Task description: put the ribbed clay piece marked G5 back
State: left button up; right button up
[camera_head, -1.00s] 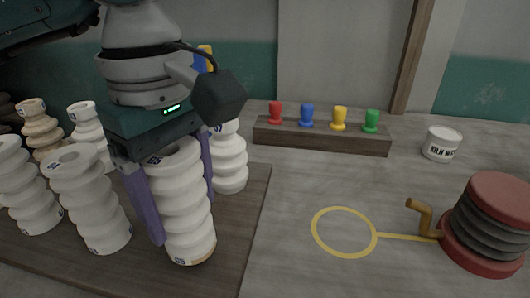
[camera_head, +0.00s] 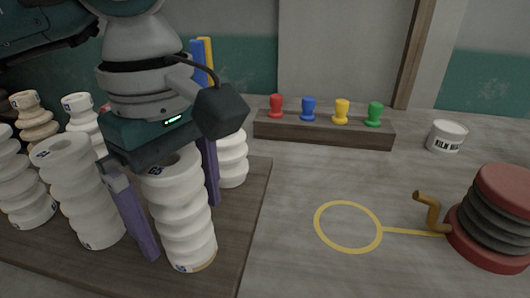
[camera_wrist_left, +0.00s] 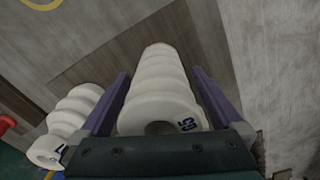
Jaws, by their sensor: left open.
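The ribbed clay piece marked G5 (camera_head: 180,228) is white and stands upright at the front right corner of the wooden board (camera_head: 245,215). In the left wrist view its G5 mark shows on the top rim of the piece (camera_wrist_left: 162,90), beside a round hole. My left gripper (camera_head: 180,230) is open, with its purple fingers on either side of the piece. In the wrist view a gap shows between the piece and each finger. My right gripper is not in view.
Other ribbed white pieces stand close by, one left (camera_head: 82,195) and one behind (camera_head: 232,160). A rack with coloured pegs (camera_head: 322,130), a white tin (camera_head: 446,136) and a red-and-grey cranked device (camera_head: 495,215) stand right. The yellow ring (camera_head: 348,226) on the table is empty.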

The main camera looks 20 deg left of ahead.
pick_arm(q)
notch_tip(320, 180, up, 12)
jog(key=shift+r+p, duration=0.2)
jog(key=shift+p, duration=0.15)
